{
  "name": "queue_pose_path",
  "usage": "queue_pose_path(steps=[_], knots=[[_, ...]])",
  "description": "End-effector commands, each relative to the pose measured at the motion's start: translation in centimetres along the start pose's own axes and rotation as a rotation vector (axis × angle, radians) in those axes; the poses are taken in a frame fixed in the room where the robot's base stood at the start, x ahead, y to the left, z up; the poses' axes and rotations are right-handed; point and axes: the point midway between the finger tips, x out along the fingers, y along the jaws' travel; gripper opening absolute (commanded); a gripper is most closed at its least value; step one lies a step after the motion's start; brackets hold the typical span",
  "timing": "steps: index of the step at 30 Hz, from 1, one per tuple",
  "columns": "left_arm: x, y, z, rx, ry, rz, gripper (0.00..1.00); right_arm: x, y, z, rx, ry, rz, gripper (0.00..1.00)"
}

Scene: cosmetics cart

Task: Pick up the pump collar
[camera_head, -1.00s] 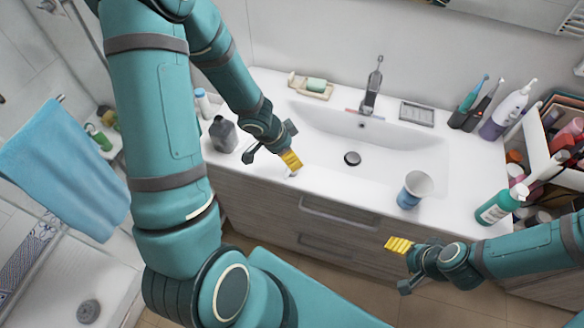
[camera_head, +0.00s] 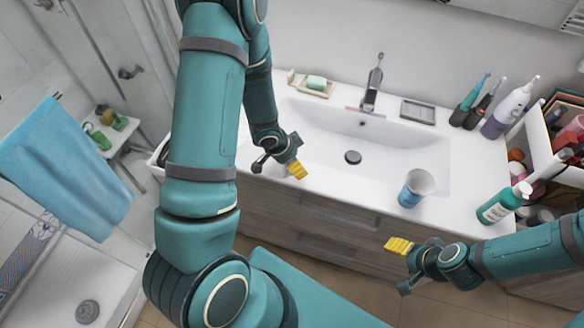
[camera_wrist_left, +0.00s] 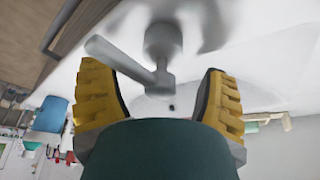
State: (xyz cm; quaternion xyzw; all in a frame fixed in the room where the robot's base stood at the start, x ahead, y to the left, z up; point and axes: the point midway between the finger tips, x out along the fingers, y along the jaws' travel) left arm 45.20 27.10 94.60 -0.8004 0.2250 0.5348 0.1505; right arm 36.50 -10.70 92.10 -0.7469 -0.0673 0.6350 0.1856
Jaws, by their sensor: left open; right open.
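A grey pump collar (camera_wrist_left: 163,42) with a long spout shows in the left wrist view, lying against the white counter, its spout angled to the left. My left gripper (camera_wrist_left: 160,98) is open, with its yellow fingers on either side of the view and the collar's lower end near the gap between them. I cannot tell whether they touch. In the head view my left gripper (camera_head: 297,170) is over the counter's front edge, left of the basin, and the collar cannot be made out there. My right gripper (camera_head: 399,246) is open and empty in front of the cabinet.
The sink basin (camera_head: 345,130) lies right of my left gripper. A soap dish (camera_head: 311,87) is at the back. My left arm covers the counter's left end.

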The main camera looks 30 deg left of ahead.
Motion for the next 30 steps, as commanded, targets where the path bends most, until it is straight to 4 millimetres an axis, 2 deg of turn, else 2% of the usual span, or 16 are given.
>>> queue_pose_path(steps=[3,10,14,15,16,17,30], knots=[[0.57,-0.02,0.05,0.001,-0.001,-0.001,0.75,0.14,0.06,0.02,0.0,0.001,0.0,0.68],[0.54,-0.03,0.02,0.0,-0.001,-0.001,0.76,0.08,0.03,0.01,0.0,0.001,0.0,0.68],[0.54,-0.02,0.01,0.0,-0.001,-0.001,0.3,0.08,0.04,0.01,0.0,0.001,0.0,0.68],[0.54,-0.02,0.01,0.0,-0.001,-0.001,0.16,0.09,0.04,0.0,0.0,0.001,0.0,0.68],[0.54,-0.02,0.01,0.0,-0.001,-0.001,0.06,0.09,0.04,0.0,0.0,0.001,0.0,0.68],[0.54,-0.02,0.02,0.0,-0.001,-0.001,0.02,0.09,0.04,0.0,0.0,0.001,0.0,0.68],[0.62,0.03,0.23,-0.002,-0.006,0.001,0.0,0.12,0.05,0.0,0.0,0.001,0.0,0.68]])
